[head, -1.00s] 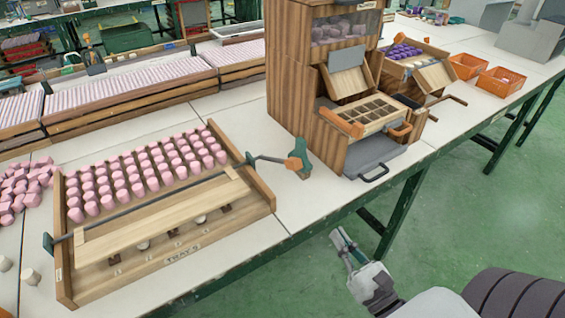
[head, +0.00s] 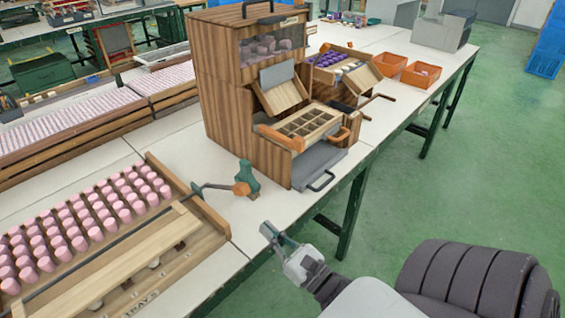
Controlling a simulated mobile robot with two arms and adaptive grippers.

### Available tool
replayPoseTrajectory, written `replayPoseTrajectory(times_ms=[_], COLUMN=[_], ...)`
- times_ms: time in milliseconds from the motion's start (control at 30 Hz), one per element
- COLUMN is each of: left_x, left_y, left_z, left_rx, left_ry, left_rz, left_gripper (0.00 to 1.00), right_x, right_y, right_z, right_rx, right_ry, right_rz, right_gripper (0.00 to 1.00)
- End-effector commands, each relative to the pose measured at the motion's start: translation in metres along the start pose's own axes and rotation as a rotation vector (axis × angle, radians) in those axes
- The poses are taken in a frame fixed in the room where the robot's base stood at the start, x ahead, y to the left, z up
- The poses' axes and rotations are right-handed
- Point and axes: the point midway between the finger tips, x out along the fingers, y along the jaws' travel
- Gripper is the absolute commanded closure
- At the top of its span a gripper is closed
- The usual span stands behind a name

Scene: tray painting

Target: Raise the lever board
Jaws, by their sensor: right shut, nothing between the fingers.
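The wooden tray frame (head: 212,218) at the lower left holds rows of pink pieces. A light wooden board (head: 125,262) lies low along its front half, beside a dark rod. A lever with an orange knob (head: 240,189) sticks out from the tray's right end, in front of a small green stand (head: 250,176). My right gripper (head: 269,231) is shut and empty at the table's front edge, below and right of the knob and apart from it. My left gripper is not in view.
A tall wooden dispenser cabinet (head: 225,95) stands behind and right of the lever, with a compartment tray and grey drawer in front. Orange bins (head: 421,75) stand further right. White tabletop (head: 190,160) is clear between tray and cabinet.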

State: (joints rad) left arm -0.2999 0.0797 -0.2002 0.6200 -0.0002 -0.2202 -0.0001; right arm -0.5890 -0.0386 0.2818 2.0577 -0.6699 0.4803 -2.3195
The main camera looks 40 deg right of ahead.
Motion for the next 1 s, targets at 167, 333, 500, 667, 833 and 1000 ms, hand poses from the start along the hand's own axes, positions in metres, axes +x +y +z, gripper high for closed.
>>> replayPoseTrajectory(times_ms=[167, 333, 500, 667, 833, 1000], left_x=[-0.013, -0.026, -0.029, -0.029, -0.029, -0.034], left_y=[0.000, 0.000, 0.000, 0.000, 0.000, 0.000], left_z=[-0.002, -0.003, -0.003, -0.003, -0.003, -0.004], left_rx=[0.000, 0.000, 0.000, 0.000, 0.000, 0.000], left_ry=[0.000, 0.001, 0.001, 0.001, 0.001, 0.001], left_rz=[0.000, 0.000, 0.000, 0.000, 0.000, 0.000], left_gripper=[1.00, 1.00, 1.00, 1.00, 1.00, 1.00], right_x=[0.040, 0.056, 0.064, 0.065, 0.065, 0.067], right_y=[0.000, 0.000, 0.000, 0.000, 0.000, 0.000], right_z=[0.004, 0.022, 0.028, 0.028, 0.028, 0.031], right_rx=[-0.003, -0.002, -0.001, -0.001, -0.001, -0.001], right_ry=[-0.003, 0.000, 0.001, 0.001, 0.001, 0.007], right_rz=[0.002, 0.001, 0.000, -0.001, -0.001, 0.000], right_gripper=[1.00, 1.00, 1.00, 1.00, 1.00, 1.00])
